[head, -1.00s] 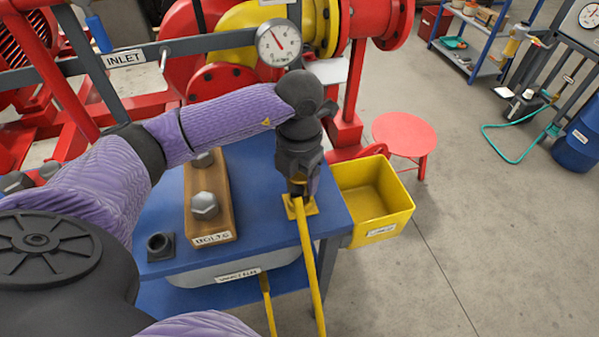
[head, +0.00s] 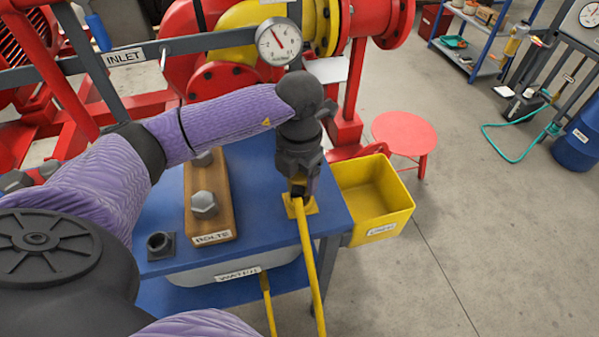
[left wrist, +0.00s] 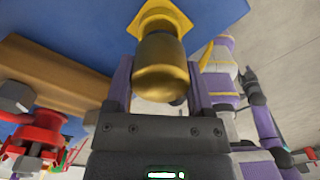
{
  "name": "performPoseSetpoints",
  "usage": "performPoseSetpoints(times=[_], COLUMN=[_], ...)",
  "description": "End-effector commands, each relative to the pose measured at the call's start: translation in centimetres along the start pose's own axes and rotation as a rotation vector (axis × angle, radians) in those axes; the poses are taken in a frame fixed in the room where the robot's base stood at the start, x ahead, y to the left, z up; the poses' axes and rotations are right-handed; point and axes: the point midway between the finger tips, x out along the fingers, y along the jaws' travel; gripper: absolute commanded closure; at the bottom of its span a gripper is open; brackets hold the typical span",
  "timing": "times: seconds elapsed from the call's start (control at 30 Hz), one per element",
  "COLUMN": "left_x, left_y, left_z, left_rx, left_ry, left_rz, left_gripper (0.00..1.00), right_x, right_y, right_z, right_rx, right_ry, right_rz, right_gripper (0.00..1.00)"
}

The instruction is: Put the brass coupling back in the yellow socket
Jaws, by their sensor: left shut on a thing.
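The brass coupling (left wrist: 162,70) is between the fingers of my left gripper (head: 298,188), which is shut on it. In the left wrist view its far end meets the square yellow socket (left wrist: 178,12). The socket's yellow plate (head: 311,208) lies at the right of the blue bench top, under the gripper. I cannot tell how deep the coupling sits in it.
A wooden block with bolts (head: 222,218) and a black socket (head: 160,245) stand on the blue bench (head: 262,170). A yellow bin (head: 397,213) hangs at its right side. A pressure gauge (head: 279,42) and grey rail are behind the gripper.

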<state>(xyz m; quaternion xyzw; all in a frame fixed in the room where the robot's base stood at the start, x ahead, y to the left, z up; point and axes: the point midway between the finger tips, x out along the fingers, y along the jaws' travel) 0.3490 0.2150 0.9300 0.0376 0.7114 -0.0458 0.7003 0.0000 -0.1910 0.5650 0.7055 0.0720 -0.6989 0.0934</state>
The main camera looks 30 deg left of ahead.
Motion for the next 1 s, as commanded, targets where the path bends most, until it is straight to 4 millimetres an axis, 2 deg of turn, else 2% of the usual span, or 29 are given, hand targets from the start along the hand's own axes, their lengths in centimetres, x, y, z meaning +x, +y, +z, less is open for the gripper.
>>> performPoseSetpoints(times=[0.37,1.0], left_x=[0.8,2.1], left_y=[0.0,0.0], left_z=[0.0,0.0], left_rx=[0.0,0.0], left_ry=[0.0,0.0], left_rz=[0.0,0.0], left_gripper=[1.0,1.0], right_x=[0.6,1.5], right_y=[0.4,-0.6], right_z=[0.1,0.0], right_rx=[-0.003,0.003], right_ry=[-0.003,-0.002], right_rz=[0.006,-0.01], right_gripper=[0.41,0.41])
